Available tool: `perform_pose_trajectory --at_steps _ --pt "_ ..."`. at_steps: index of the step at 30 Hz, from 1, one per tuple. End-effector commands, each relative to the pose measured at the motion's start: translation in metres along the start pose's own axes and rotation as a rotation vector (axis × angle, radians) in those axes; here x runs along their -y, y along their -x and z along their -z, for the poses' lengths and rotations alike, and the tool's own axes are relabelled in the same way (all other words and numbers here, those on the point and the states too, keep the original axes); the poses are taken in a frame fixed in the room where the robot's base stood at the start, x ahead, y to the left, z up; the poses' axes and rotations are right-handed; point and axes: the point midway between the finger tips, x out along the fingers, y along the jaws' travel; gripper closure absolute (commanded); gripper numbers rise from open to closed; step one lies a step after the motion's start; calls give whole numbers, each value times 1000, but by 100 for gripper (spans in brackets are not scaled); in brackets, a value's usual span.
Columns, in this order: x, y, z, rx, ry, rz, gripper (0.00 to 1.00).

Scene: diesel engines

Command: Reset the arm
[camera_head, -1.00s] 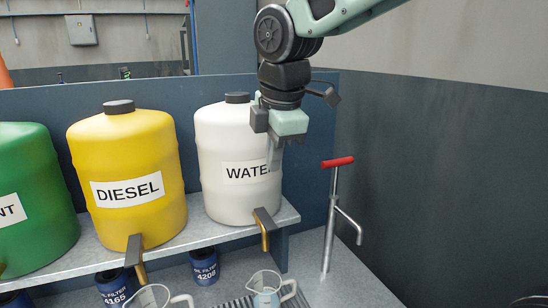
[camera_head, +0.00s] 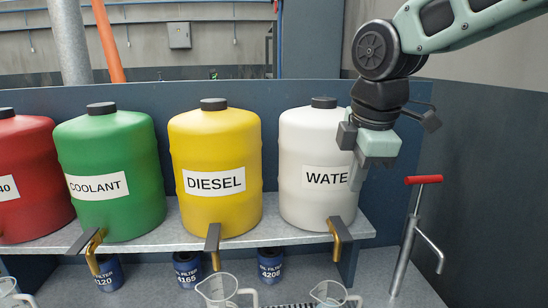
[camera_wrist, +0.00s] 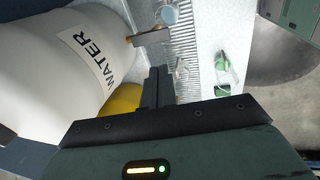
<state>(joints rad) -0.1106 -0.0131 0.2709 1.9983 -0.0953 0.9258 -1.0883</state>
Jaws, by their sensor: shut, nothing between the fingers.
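My gripper (camera_head: 359,179) hangs from my arm at the upper right in the head view, in front of the right side of the white WATER tank (camera_head: 308,195). Its fingers point down and are shut with nothing between them. The shut fingers also show in the wrist view (camera_wrist: 158,75). The WATER tank fills the left of the wrist view (camera_wrist: 45,65). My gripper hides part of the tank's label. I cannot tell whether it touches the tank.
A yellow DIESEL tank (camera_head: 215,150), a green COOLANT tank (camera_head: 110,155) and a red tank (camera_head: 25,170) share the shelf (camera_head: 270,239). A red-handled pump (camera_head: 412,240) stands right of my gripper. Measuring jugs (camera_head: 215,290) and oil filters (camera_head: 187,268) are below.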

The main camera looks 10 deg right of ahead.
Motion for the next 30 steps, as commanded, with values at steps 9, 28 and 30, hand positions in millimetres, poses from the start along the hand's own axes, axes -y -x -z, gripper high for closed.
perform_pose_trajectory --at_steps 9,28,30 --pt "167 -116 41 -3 -487 174 100" --pt "262 -163 30 78 -847 246 100" --pt "262 -163 31 78 -846 246 100"
